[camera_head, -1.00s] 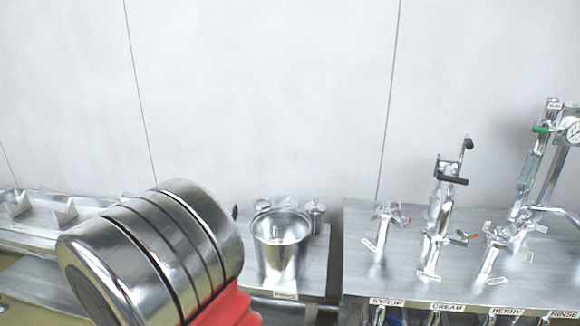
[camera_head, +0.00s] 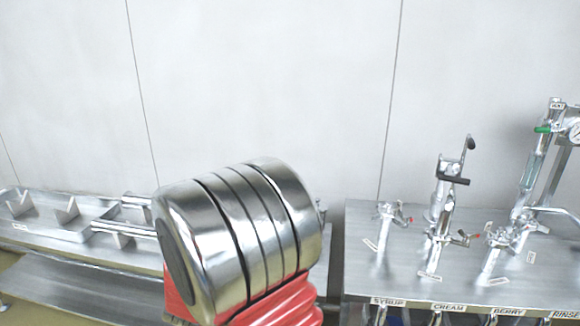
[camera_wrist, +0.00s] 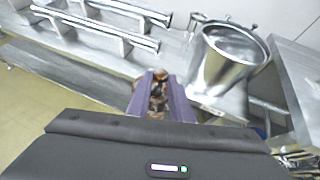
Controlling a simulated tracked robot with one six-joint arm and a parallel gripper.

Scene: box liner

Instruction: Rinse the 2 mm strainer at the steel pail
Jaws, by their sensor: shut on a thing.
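My gripper (camera_wrist: 156,97) shows in the wrist view, its two purple fingers closed on a brownish, shiny thing (camera_wrist: 158,88). Only a small part of this thing shows between the fingers. I cannot tell for sure that it is the 2 mm strainer, and no size mark is readable. The steel pail (camera_wrist: 226,66) stands beyond the fingers and to the right in the wrist view, open at the top. The gripper appears apart from it. In the head view, my arm hides the pail and the gripper.
Shiny tubes lie on notched blocks on the left bench (camera_head: 70,246); a tube also shows in the wrist view (camera_wrist: 110,32). On the right, a steel counter (camera_head: 365,268) carries several taps, a lever fitting (camera_head: 440,215) and a gauge stand (camera_head: 535,160). The wall behind is bare.

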